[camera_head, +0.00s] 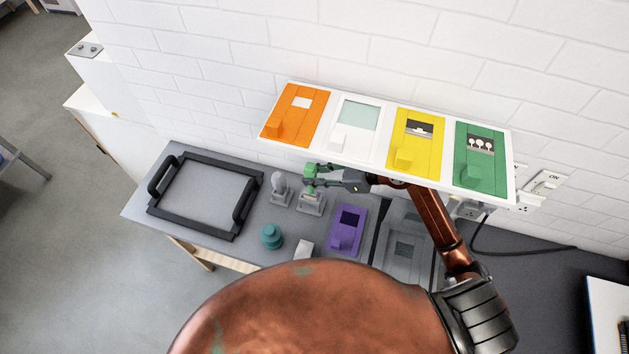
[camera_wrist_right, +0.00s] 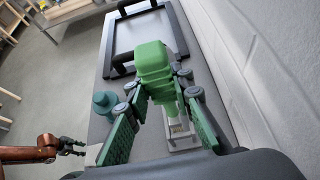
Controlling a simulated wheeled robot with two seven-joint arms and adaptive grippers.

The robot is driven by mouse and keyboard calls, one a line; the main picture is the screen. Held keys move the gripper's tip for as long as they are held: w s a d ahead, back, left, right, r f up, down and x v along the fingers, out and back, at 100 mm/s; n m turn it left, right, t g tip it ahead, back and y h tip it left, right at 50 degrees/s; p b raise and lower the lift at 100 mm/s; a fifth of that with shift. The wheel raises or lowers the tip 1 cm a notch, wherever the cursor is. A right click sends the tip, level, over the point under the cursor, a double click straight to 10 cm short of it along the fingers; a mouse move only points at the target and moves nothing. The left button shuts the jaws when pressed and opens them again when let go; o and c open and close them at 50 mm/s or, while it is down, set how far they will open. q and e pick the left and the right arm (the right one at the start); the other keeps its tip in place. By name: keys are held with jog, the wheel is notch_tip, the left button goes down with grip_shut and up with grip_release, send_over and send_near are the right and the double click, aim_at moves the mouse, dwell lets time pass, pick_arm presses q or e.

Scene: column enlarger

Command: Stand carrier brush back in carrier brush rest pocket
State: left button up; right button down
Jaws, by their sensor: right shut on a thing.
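The green carrier brush (camera_head: 309,174) is upright in my right gripper (camera_head: 318,180), directly over the carrier brush rest (camera_head: 311,204), a small pale grey block on the bench. In the right wrist view the brush's green block (camera_wrist_right: 152,70) sits between the two green-padded fingers, which are shut on it. Its paler lower part (camera_wrist_right: 178,122) reaches down to the rest (camera_wrist_right: 182,143). I cannot tell whether its tip is inside the pocket. My left gripper (camera_wrist_right: 74,147) shows only in the right wrist view, away from the brush, empty and apparently open.
A grey bottle-like piece (camera_head: 280,189) stands just left of the rest. A teal knobbed piece (camera_head: 271,236), a purple carrier (camera_head: 347,229) and a black-framed tray (camera_head: 205,193) are on the bench. A white rack (camera_head: 380,125) with coloured carriers overhangs close behind.

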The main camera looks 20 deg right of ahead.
jog(key=shift+f, duration=0.55)
notch_tip(320, 180, down, 3)
jog(key=shift+r, duration=0.2)
jog(key=shift+w+f+p, duration=0.15)
jog(key=shift+f+p, duration=0.3)
jog(key=shift+p, duration=0.05)
pick_arm(q)
jog(key=shift+w+r, duration=0.3)
jog(key=shift+r, duration=0.2)
pick_arm(e)
jog(key=shift+f, duration=0.1)
jog(key=shift+d+f, duration=0.1)
jog(key=shift+f, duration=0.05)
jog(key=c, duration=1.7)
grip_release()
pick_arm(q)
jog(key=shift+s+f, duration=0.15)
